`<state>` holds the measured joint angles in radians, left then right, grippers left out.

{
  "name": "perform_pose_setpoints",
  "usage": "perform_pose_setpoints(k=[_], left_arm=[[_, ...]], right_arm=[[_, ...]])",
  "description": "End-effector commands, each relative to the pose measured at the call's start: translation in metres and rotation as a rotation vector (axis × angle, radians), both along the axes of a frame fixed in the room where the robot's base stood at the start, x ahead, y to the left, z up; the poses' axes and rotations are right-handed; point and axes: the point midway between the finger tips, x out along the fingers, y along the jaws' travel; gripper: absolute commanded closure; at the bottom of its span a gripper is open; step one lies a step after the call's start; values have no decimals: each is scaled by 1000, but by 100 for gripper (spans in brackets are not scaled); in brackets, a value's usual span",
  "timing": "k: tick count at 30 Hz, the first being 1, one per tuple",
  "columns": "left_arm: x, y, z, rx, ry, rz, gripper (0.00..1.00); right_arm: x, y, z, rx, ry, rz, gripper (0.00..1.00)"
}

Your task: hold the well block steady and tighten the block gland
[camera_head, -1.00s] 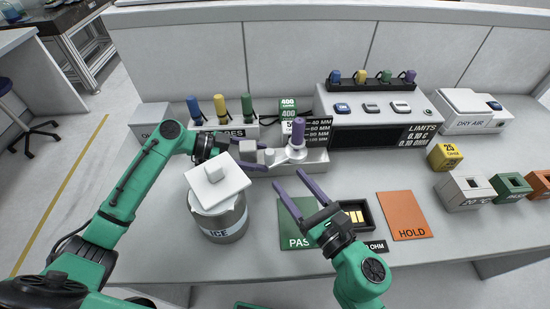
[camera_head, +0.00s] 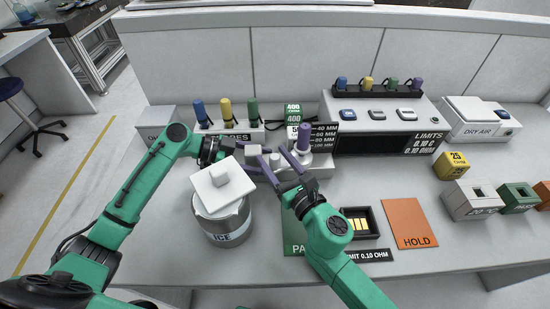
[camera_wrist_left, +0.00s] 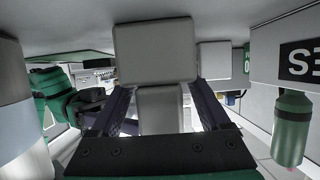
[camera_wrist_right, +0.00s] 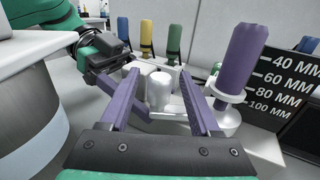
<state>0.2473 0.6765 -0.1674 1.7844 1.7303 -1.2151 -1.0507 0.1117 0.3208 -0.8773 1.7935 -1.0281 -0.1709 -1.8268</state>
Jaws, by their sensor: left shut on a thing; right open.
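The pale grey well block (camera_head: 322,171) stands at the middle back of the bench, with a purple-handled probe (camera_head: 304,137) upright in it. My left gripper (camera_head: 238,154) is shut on the pale lug (camera_head: 253,150) at the block's left end. That lug fills the middle of the left wrist view (camera_wrist_left: 155,50). My right gripper (camera_head: 274,158) is open over the block. In the right wrist view its fingers stand either side of the short, round, pale gland (camera_wrist_right: 160,90). I cannot tell whether either finger touches it. In the head view my fingers partly hide the gland.
The ice can (camera_head: 224,222), with a white lid and knob, stands close by my left forearm. Blue, yellow and green-handled probes (camera_head: 225,112) stand in a rack behind. The depth sign (camera_wrist_right: 285,85) is right of the purple probe. The orange HOLD mat (camera_head: 410,222) lies clear at right.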

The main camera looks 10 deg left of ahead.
Motion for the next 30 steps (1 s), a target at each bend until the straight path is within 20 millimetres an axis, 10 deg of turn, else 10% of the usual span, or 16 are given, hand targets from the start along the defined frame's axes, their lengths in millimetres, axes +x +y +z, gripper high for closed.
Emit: perform_pose_setpoints(k=[2,6,30], left_arm=[[0,0,0,-1,0,0,100],[0,0,0,-1,0,0,100],[0,0,0,0,1,2,100]], right_arm=[[0,0,0,0,0,0,44],[0,0,0,0,0,-1,98],[-2,-4,0,1,-1,-2,100]])
